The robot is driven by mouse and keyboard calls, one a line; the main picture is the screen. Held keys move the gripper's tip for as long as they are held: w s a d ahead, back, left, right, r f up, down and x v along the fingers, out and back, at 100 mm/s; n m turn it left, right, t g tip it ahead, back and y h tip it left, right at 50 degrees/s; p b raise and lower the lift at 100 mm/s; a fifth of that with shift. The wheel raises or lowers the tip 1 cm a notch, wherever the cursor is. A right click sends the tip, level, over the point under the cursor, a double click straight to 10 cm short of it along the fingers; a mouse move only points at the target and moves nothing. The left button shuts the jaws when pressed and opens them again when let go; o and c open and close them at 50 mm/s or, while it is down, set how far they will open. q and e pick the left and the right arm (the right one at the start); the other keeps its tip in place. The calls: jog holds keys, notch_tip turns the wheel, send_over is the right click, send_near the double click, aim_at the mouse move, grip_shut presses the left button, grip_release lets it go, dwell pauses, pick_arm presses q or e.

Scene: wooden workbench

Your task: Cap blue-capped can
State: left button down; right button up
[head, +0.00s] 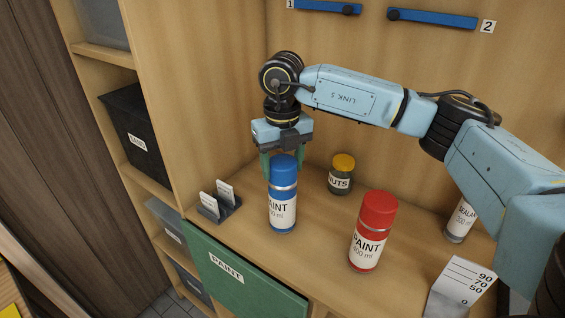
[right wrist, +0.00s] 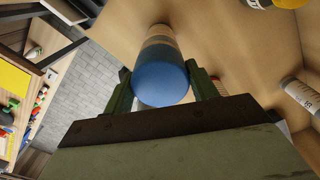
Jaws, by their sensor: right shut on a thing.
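The blue-capped paint can (head: 282,213) stands upright on the bench in the head view, with its blue cap (head: 284,168) on top. My right gripper (head: 283,163) comes from above, its green fingers on either side of the cap. In the right wrist view the cap (right wrist: 160,84) sits between the two fingers (right wrist: 160,88), which are shut on it. The can body (right wrist: 158,38) extends beyond the cap there. Whether the cap is fully seated cannot be told. My left gripper is not in view.
A red-capped paint can (head: 372,232) stands to the right, and a yellow-lidded nuts jar (head: 341,175) behind. A sealant can (head: 460,219) is partly hidden by my right arm. A card holder (head: 219,207) stands left, and a white scale card (head: 461,287) front right.

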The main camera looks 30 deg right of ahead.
jog(key=shift+f, duration=0.15)
dwell(0.5)
jog(key=o, duration=1.4)
jog(key=shift+r+p, duration=2.35)
jog(key=shift+r, duration=1.2)
grip_shut()
